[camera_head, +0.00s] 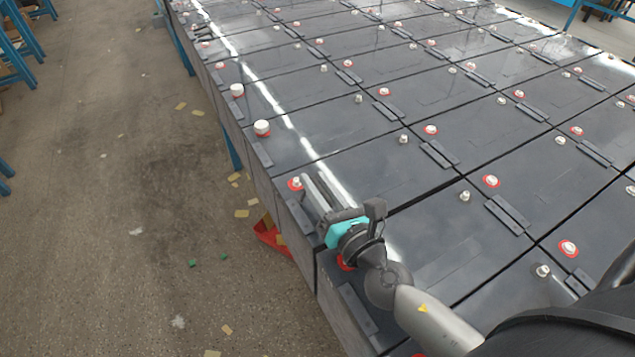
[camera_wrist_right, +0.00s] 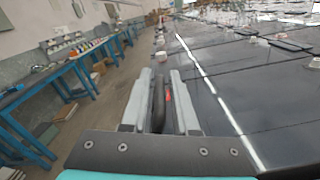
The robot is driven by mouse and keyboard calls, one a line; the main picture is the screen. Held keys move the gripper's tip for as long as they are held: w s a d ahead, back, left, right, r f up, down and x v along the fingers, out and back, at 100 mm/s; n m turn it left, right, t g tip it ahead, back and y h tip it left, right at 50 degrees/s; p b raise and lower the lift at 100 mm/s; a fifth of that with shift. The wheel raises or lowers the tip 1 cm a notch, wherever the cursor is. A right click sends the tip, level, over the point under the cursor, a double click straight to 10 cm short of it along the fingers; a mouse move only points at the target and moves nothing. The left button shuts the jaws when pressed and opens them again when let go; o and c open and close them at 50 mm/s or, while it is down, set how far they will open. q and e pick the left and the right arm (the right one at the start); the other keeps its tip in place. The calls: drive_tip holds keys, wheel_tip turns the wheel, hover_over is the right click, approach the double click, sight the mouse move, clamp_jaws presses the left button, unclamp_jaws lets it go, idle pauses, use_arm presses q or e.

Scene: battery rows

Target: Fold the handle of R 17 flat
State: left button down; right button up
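No R 17 label is legible, so I cannot tell by marking which battery it is. My right gripper (camera_head: 313,179) is low over the left edge of the battery rows, above a dark battery top (camera_head: 385,168). Its two fingers are apart. In the right wrist view, a dark handle-like strip (camera_wrist_right: 158,100) shows between the fingers (camera_wrist_right: 160,78); I cannot tell whether they touch it. In the head view, a dark handle (camera_head: 299,217) lies along the edge just left of the gripper. My left gripper is not in view.
White caps (camera_head: 262,127) and red-ringed terminals (camera_head: 490,181) stand up from the batteries. Other dark handles (camera_head: 508,215) lie across the seams. A red object (camera_head: 270,238) is on the floor below the edge. Blue benches (camera_wrist_right: 85,85) stand beyond the aisle (camera_head: 120,200), which is mostly clear.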

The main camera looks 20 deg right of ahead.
clamp_jaws()
drive_tip(key=shift+d+f+m+b, duration=0.6)
drive_tip(key=shift+m+b, duration=0.45)
drive_tip(key=shift+m, duration=0.15)
drive_tip(key=shift+d+f+m+b, duration=0.3)
drive_tip(key=shift+d+m+b, duration=0.25)
drive_tip(key=shift+m, duration=0.55)
drive_tip(key=shift+w+d+m, duration=0.1)
drive_tip(key=shift+d+m, duration=0.05)
drive_tip(key=shift+m, duration=0.45)
